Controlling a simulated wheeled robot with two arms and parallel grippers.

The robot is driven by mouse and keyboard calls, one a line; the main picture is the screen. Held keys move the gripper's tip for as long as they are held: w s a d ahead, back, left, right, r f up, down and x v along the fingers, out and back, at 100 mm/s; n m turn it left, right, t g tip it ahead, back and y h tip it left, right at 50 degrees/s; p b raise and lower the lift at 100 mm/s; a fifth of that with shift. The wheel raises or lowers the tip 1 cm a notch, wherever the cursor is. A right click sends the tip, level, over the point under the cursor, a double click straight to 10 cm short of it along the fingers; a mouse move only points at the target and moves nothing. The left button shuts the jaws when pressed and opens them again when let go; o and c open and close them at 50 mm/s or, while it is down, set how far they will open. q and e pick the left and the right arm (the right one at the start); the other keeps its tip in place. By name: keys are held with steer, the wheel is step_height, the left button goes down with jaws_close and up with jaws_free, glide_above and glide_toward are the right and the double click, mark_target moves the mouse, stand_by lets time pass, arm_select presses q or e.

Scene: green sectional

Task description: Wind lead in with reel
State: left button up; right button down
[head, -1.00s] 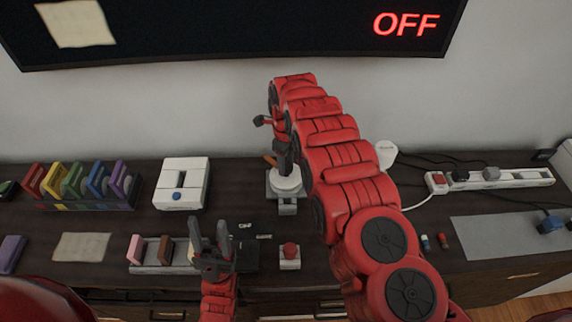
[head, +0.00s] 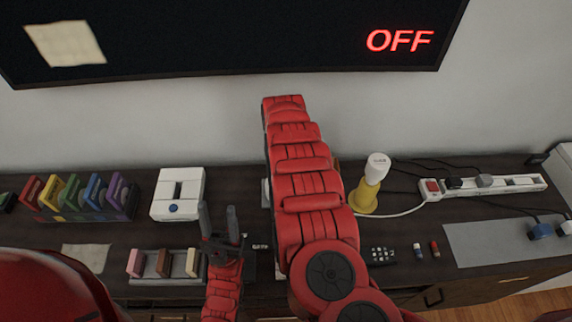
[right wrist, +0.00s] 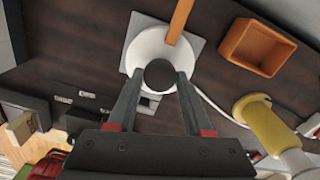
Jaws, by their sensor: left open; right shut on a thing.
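The white round reel (right wrist: 146,50) sits on a grey base plate in the right wrist view, with an orange bar (right wrist: 180,20) across its top. My right gripper (right wrist: 160,78) is shut on a dark round knob (right wrist: 159,73) over the reel. In the head view my right arm hides the reel and this gripper. A white lead (right wrist: 214,106) runs beside the reel in the right wrist view; whether it joins the reel I cannot tell. In the head view a white lead (head: 405,212) reaches the power strip (head: 510,184). My left gripper (head: 218,210) is open and empty, above the front of the cabinet.
A yellow stand with a white top (head: 367,190) is right of my right arm. An orange open box (right wrist: 258,46) lies near the reel. A white device (head: 178,194), a coloured rack (head: 80,196) and a block tray (head: 165,264) stand left. A grey mat (head: 490,240) lies right.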

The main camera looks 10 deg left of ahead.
stand_by(0.3)
steer(key=shift+c, duration=1.5)
jaws_free()
steer(key=shift+r, duration=0.1)
step_height(320, 180, up, 12)
steer(key=b, duration=0.1)
steer(key=shift+b, duration=0.35)
